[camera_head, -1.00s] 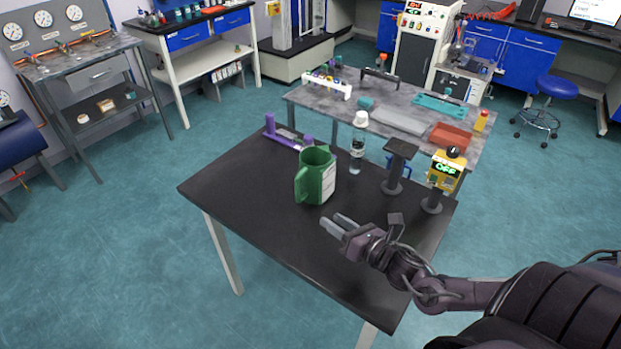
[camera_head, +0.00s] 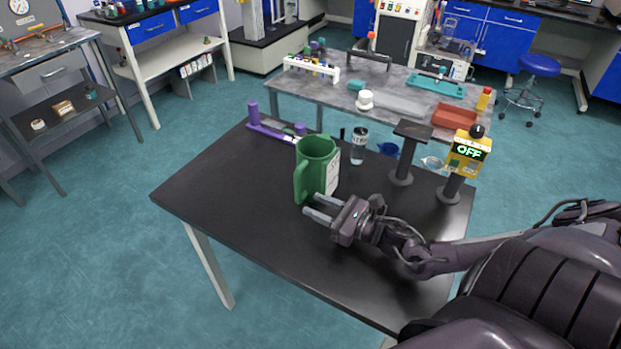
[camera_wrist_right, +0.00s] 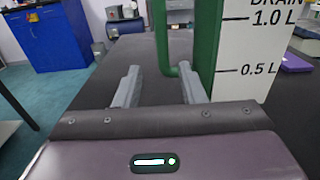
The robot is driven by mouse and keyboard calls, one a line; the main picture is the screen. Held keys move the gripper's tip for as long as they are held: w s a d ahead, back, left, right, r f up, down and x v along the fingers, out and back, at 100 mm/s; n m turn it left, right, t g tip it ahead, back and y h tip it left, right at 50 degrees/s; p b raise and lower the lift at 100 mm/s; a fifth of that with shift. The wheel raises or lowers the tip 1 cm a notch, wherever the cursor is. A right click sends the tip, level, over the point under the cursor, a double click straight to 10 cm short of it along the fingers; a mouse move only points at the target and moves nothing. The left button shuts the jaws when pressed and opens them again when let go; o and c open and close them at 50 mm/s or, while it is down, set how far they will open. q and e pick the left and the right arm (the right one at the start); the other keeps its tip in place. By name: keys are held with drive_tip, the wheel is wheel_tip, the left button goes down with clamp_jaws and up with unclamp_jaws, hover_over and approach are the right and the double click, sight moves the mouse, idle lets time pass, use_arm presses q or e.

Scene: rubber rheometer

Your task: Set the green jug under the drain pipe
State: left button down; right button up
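The green jug (camera_head: 318,168) stands upright on the black table (camera_head: 225,190). Its handle is toward the left front, and a white scale label is on its right side. In the right wrist view the jug's label reads "DRAIN" with litre marks (camera_wrist_right: 255,70). My right gripper (camera_head: 314,206) is open and empty at the jug's front, low by the handle. In the right wrist view the green handle (camera_wrist_right: 161,40) shows between the two spread fingers (camera_wrist_right: 160,75), with no grip on it. My left gripper is out of view. I cannot make out a drain pipe.
On the black table are a purple bracket (camera_head: 268,128), a clear bottle (camera_head: 359,145), a black stand (camera_head: 402,165) and a yellow box reading "OFF" (camera_head: 467,155). A grey table (camera_head: 330,92) with a tube rack and trays stands behind. The table's left part is clear.

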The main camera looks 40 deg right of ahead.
sight(301, 197)
drive_tip(key=shift+x, duration=0.75)
drive_tip(key=x, duration=0.5)
drive_tip(key=shift+w+d+f+p, duration=0.1)
drive_tip(key=shift+d+p, duration=0.15)
drive_tip(key=shift+p, duration=0.05)
clamp_jaws()
idle(0.5)
drive_tip(key=shift+w+d+r, duration=0.1)
drive_tip(key=shift+w+r, duration=0.05)
drive_tip(key=shift+r, duration=0.1)
